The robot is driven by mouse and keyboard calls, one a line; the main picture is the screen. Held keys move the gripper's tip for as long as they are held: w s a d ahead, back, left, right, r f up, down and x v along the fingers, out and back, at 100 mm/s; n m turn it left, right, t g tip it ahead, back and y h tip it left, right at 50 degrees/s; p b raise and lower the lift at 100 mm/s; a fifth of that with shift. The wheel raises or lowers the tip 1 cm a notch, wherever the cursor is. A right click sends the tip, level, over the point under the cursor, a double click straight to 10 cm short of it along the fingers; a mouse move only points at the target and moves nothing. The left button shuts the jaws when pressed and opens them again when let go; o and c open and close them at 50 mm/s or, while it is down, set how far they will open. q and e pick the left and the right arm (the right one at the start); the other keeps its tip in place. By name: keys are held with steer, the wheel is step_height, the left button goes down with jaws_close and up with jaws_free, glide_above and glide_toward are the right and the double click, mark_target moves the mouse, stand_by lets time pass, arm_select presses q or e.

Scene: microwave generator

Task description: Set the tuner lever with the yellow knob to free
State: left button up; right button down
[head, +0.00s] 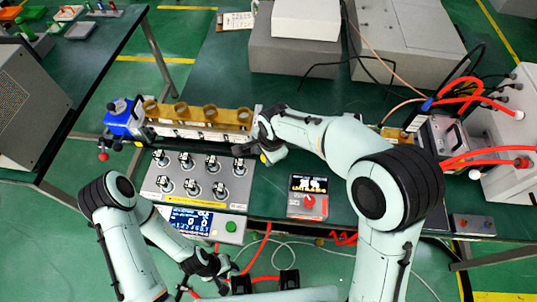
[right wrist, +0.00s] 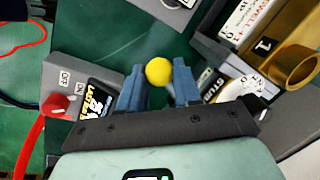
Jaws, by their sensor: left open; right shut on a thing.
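The tuner lever's yellow knob (right wrist: 159,71) shows between the blue fingers of my right gripper (right wrist: 158,84) in the right wrist view. My right gripper is shut on it. In the head view the right gripper (head: 262,150) is at the right end of the brass-coloured waveguide unit (head: 215,116), and a bit of yellow shows below it. The lever's arm is mostly hidden by the gripper, so its setting cannot be read. A round white dial (right wrist: 238,92) is beside the fingers. My left gripper (head: 222,272) is open and empty, low in front of the bench.
A panel with several toggle switches (head: 198,172) is left of the right gripper. A small box with a red knob (head: 309,202) is to its right. A blue unit (head: 118,122) ends the bench row at left. Red hoses (head: 470,90) run at right.

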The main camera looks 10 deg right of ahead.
stand_by(0.4)
steer(key=c, duration=0.8)
jaws_free()
steer(key=shift+r, duration=0.1)
steer(key=r, duration=0.4)
steer(key=s+r, duration=0.1)
steer(key=r, duration=0.3)
steer(key=s+d+r, duration=0.1)
steer(key=r, duration=0.4)
steer(key=shift+s+p, duration=0.1)
steer(key=shift+p, duration=0.3)
steer(key=shift+f, duration=0.1)
